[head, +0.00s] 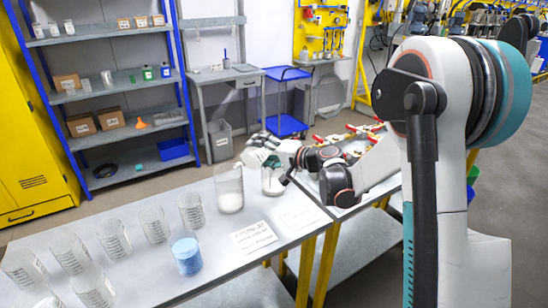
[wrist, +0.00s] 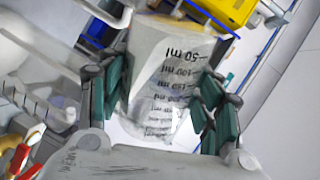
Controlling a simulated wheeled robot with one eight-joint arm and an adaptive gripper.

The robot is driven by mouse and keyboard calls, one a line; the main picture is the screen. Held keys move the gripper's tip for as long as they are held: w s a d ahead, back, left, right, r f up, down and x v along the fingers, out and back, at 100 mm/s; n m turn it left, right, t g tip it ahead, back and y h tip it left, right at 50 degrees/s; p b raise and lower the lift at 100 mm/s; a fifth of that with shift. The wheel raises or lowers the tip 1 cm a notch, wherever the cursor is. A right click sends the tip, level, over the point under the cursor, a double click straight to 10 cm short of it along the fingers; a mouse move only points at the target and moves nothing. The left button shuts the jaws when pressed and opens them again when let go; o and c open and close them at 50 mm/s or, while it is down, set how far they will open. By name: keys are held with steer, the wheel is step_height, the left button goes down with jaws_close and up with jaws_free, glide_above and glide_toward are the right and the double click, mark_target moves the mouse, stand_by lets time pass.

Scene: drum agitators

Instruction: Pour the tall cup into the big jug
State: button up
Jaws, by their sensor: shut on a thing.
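My gripper (wrist: 160,100) is shut on a clear graduated cup (wrist: 165,85), likely the tall cup, with dark volume marks and whitish contents. Green finger pads press it from both sides. In the head view my gripper (head: 268,147) holds this cup (head: 256,156) tilted, above the far end of the table. A large clear vessel (head: 229,188) with white material at its bottom stands below and left of it. Another clear vessel (head: 271,181), also with white contents, stands just below the gripper, partly hidden. I cannot tell for certain which is the big jug. No stream shows.
Several clear graduated beakers (head: 156,224) and a blue container (head: 187,256) stand on the grey table (head: 215,277). Two printed sheets (head: 254,237) lie at its right edge. A second table with red-handled fittings (head: 352,130) is behind my arm.

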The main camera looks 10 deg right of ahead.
steer(key=shift+w+d+f+m+b, duration=0.3)
steer(key=shift+w+d+m, duration=0.2)
steer(key=shift+d, duration=0.05)
stand_by(1.1)
steer(key=shift+w+d+r+m+g+y, duration=0.25)
steer(key=shift+r+m+g+y, duration=0.25)
steer(key=shift+m, duration=0.5)
stand_by(1.3)
